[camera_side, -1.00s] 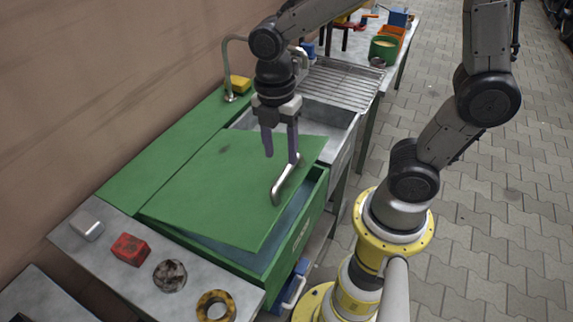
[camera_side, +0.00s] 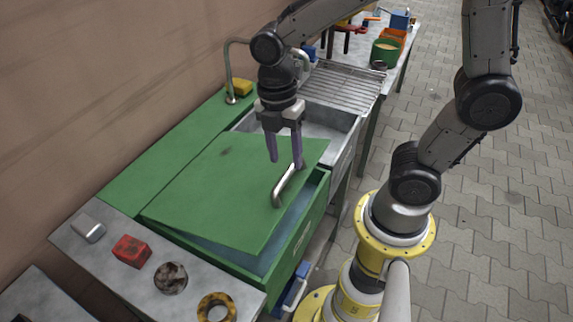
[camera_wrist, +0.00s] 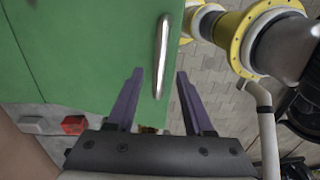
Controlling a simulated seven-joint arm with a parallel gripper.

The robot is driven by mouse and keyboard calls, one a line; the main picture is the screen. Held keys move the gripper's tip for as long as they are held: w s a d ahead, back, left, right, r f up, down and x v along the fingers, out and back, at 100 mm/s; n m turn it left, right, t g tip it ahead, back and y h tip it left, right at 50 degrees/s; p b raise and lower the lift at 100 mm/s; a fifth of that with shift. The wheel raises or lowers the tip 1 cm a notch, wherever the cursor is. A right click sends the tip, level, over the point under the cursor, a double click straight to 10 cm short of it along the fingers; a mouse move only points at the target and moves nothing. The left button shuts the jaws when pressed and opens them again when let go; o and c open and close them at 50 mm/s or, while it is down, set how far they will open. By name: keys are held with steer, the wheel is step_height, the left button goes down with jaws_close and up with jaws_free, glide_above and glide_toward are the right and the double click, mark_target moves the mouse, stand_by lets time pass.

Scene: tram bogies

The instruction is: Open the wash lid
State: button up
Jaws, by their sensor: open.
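The green wash lid (camera_side: 220,190) covers the green wash box and stands a little raised along its front edge, with a dark gap below it. It also shows in the wrist view (camera_wrist: 90,60). Its silver bar handle (camera_side: 286,186) sits near the right front edge and runs upright in the wrist view (camera_wrist: 162,55). My gripper (camera_side: 285,164) is open, its two purple fingers pointing down at the handle's far end. In the wrist view my gripper (camera_wrist: 160,76) has a finger on either side of the handle's line. I cannot tell whether a finger touches it.
A metal sink (camera_side: 320,122) and a draining rack (camera_side: 342,84) lie behind the box. A steel bench in front holds a red block (camera_side: 131,251), a grey block (camera_side: 88,227), a dark round part (camera_side: 171,278) and a brass ring (camera_side: 216,307). A tap (camera_side: 229,70) stands by the wall.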

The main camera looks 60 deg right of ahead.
mark_target(287, 172)
steer(key=shift+s+f, duration=0.15)
steer(key=shift+f, duration=1.65)
jaws_close()
